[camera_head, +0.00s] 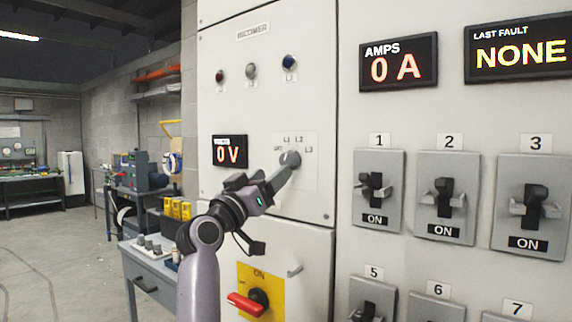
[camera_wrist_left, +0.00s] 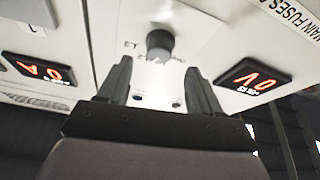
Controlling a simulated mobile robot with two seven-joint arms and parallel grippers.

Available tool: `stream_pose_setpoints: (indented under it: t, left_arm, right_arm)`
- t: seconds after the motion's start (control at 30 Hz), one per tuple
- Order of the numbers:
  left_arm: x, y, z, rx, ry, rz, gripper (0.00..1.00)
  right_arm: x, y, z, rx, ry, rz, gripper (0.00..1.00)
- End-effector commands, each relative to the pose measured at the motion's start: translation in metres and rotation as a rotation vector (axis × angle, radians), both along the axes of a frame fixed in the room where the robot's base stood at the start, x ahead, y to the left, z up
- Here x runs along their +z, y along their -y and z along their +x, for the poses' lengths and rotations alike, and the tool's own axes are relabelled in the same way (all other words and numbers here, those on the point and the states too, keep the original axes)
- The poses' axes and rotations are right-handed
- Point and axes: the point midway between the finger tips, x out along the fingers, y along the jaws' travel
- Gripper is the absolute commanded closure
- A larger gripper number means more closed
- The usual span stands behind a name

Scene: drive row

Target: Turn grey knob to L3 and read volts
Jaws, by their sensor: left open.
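In the wrist view the knob (camera_wrist_left: 160,41) appears dark, beyond and between my two fingertips. My left gripper (camera_head: 281,176) reaches up to the panel just below the knob; it is open, with its fingers (camera_wrist_left: 159,75) apart and nothing between them. I cannot tell whether a finger touches the knob, and its pointer direction is not clear. The volts display (camera_head: 230,151) reads 0 V; it also shows in the wrist view (camera_wrist_left: 252,77). My right gripper is not in view.
An amps display (camera_head: 398,61) reads 0 A, and a last fault display (camera_head: 518,47) reads NONE. Breaker switches (camera_head: 378,190) marked ON fill the right panel. A red-handled switch (camera_head: 250,301) is below my arm. A workbench (camera_head: 150,264) stands left; floor further left is clear.

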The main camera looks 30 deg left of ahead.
Motion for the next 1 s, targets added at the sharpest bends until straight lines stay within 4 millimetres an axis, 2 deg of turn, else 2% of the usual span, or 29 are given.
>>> stream_pose_setpoints:
  t: [0.2,0.4,0.6,0.87,0.9,0.97,1.0]
  left_arm:
    - [0.013,0.001,0.027,-0.002,-0.002,-0.001,0.35]
    - [0.020,0.001,0.046,-0.002,-0.001,-0.001,0.35]
    - [0.022,0.001,0.054,-0.002,-0.002,0.000,0.35]
    - [0.022,0.001,0.055,-0.001,-0.001,0.000,0.35]
    - [0.022,0.001,0.055,-0.001,-0.001,0.000,0.42]
    - [0.022,0.001,0.055,-0.001,-0.001,0.000,0.61]
    - [0.022,0.001,0.055,-0.001,-0.001,0.000,0.74]
  right_arm:
    - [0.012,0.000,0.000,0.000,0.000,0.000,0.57]
    - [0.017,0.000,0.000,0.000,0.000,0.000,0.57]
    - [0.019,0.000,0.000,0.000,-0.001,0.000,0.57]
    - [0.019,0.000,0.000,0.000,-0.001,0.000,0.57]
    - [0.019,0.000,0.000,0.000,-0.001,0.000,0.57]
    - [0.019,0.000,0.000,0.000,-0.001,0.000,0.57]
    - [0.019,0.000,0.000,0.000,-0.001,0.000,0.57]
